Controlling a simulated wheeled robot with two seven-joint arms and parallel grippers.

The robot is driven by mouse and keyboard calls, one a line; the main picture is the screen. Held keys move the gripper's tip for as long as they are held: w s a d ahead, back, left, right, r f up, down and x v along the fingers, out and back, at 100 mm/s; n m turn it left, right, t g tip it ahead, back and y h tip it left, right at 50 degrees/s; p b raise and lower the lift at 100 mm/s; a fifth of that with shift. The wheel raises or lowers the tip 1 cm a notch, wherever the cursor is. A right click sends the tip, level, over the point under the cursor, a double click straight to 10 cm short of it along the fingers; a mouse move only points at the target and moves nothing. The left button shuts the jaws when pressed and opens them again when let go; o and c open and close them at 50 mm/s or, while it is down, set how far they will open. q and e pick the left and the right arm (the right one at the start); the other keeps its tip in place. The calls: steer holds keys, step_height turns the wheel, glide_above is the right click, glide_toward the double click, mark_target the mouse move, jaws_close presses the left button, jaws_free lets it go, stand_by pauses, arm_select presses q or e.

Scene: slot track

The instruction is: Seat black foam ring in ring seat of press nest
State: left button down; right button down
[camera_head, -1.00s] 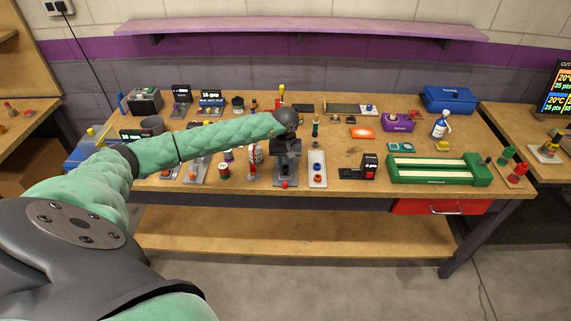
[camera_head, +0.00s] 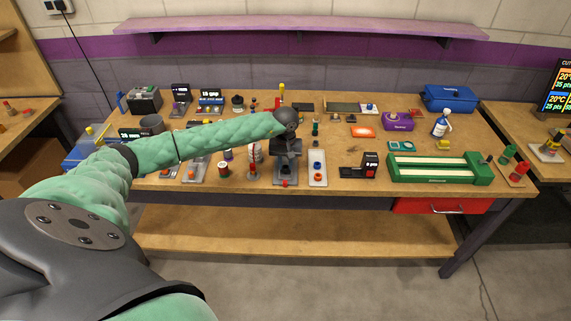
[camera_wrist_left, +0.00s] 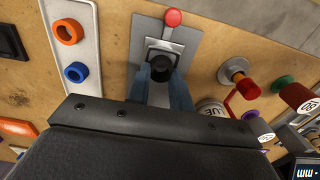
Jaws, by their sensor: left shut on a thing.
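The black foam ring (camera_wrist_left: 163,66) is a small dark round piece between my left gripper's fingertips in the left wrist view. My left gripper (camera_wrist_left: 162,82) is shut on it. The press nest (camera_wrist_left: 190,42) is a grey plate with a raised square block and a red knob, directly beyond the fingertips. The ring overlaps the block in this view; I cannot tell whether it touches the seat. In the head view, my left gripper (camera_head: 286,152) is over the press nest (camera_head: 286,178) and hides most of it. My right gripper is not in view.
A pale tray (camera_head: 318,181) with a blue ring and an orange ring stands close to the right of the nest. A red-handled fixture (camera_wrist_left: 238,79) stands on its other side. A green-framed fixture (camera_head: 436,180) lies farther right. Several small items crowd the bench.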

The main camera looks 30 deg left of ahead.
arm_select(q)
steer(key=shift+f, duration=0.1)
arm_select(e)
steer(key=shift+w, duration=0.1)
arm_select(q)
steer(key=c, duration=1.3)
jaws_free()
steer(key=shift+o, duration=0.2)
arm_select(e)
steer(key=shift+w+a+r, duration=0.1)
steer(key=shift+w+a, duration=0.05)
